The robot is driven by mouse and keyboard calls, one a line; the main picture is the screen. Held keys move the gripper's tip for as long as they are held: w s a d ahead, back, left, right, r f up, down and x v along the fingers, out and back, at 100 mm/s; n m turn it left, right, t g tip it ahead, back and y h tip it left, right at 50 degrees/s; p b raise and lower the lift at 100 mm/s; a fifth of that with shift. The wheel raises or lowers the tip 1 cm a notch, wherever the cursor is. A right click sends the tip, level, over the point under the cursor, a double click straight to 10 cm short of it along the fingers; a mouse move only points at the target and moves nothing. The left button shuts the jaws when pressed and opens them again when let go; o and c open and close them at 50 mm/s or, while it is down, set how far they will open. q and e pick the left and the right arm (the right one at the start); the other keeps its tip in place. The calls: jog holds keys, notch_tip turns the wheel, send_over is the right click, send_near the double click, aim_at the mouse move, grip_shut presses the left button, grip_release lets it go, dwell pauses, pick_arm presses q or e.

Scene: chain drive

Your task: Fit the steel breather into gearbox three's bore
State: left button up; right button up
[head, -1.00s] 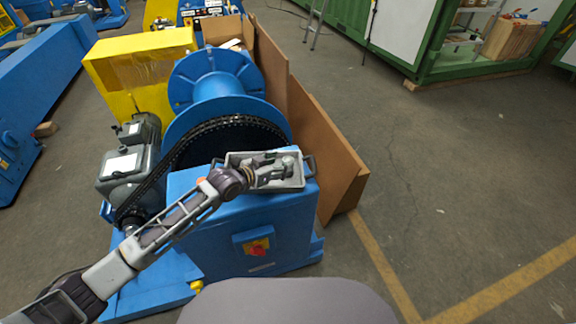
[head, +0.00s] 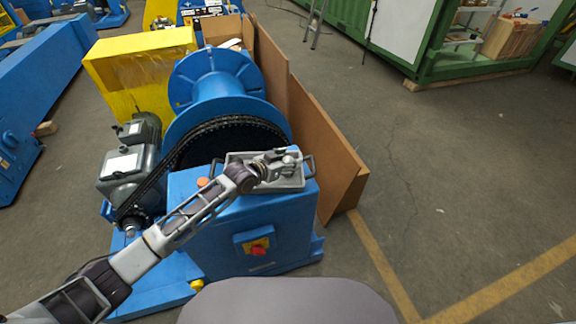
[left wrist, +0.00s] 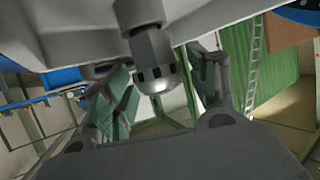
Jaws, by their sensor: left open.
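My left gripper (head: 282,157) is over the grey tray (head: 296,184) on top of the blue housing. In the left wrist view its two fingers (left wrist: 168,92) are apart. Between them, with gaps on both sides, is a grey steel part (left wrist: 154,62) with dark slots and a rounded shiny end, which looks like the breather. Its other end meets a grey surface at the top of that view. In the head view the gripper covers most of the tray's inside. I cannot tell which part is gearbox three, and no bore shows clearly. My right gripper is not in view.
The blue housing (head: 215,230) has a red knob on its front and an orange button (head: 203,182) on top. A chain (head: 180,150) runs beside the blue drum (head: 215,82) to a grey motor unit (head: 130,165). Brown panels (head: 325,150) stand to the right. Floor farther right is clear.

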pick_arm(q)
jog(key=shift+c, duration=0.3)
jog(key=c, duration=1.1)
jog(key=shift+r, duration=5.05)
jog(key=shift+f, duration=0.1)
